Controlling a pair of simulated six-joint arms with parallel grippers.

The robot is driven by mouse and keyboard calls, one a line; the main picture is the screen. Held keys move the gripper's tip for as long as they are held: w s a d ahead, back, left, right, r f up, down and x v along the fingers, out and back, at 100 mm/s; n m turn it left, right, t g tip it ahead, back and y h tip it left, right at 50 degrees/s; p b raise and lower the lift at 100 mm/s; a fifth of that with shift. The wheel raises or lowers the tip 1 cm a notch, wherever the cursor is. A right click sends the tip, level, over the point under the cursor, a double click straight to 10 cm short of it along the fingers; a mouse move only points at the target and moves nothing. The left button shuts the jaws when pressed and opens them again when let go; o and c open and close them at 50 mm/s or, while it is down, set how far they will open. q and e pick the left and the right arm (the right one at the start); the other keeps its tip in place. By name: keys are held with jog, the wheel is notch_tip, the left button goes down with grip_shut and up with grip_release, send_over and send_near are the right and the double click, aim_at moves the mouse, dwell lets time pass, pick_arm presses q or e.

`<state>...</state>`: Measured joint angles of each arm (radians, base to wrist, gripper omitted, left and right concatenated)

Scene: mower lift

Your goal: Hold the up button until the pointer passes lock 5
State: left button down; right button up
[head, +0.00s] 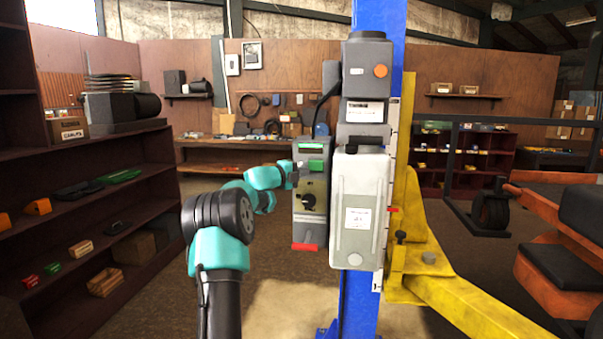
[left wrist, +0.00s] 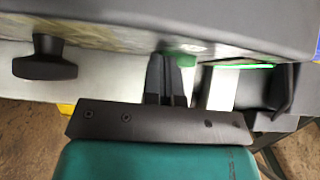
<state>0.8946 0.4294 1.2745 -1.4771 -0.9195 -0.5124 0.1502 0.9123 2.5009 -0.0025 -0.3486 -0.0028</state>
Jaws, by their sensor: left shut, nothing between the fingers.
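The control box (head: 310,222) hangs on the left of the blue lift post, with a green button (head: 316,165) near its top. My left gripper (head: 295,174) is at the box's left edge, shut and empty. In the left wrist view the shut fingertips (left wrist: 171,60) meet the green button (left wrist: 182,60); I cannot tell whether it is pressed in. A green lit strip (left wrist: 240,66) shows beside it. A red pointer (head: 393,209) sits on the pale scale (head: 377,280) along the post; lock numbers are too small to read. My right gripper is not in view.
A black knob (head: 309,201) sits below the button and a red part (head: 305,247) at the box's bottom. A grey housing (head: 359,205) stands right of the box. The yellow lift arm (head: 470,305) reaches right, near the orange mower (head: 560,265). Shelves (head: 80,215) line the left.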

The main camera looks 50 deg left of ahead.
pick_arm(q)
jog(key=shift+w+d+f, duration=0.2)
jog(key=shift+w+d, duration=0.05)
dwell(0.7)
jog(key=shift+s+d, duration=0.3)
jog(key=shift+d, duration=0.2)
jog(key=s+d, duration=0.1)
jog(key=s, duration=1.1)
jog(key=shift+s+r, duration=0.2)
jog(key=shift+s, duration=0.2)
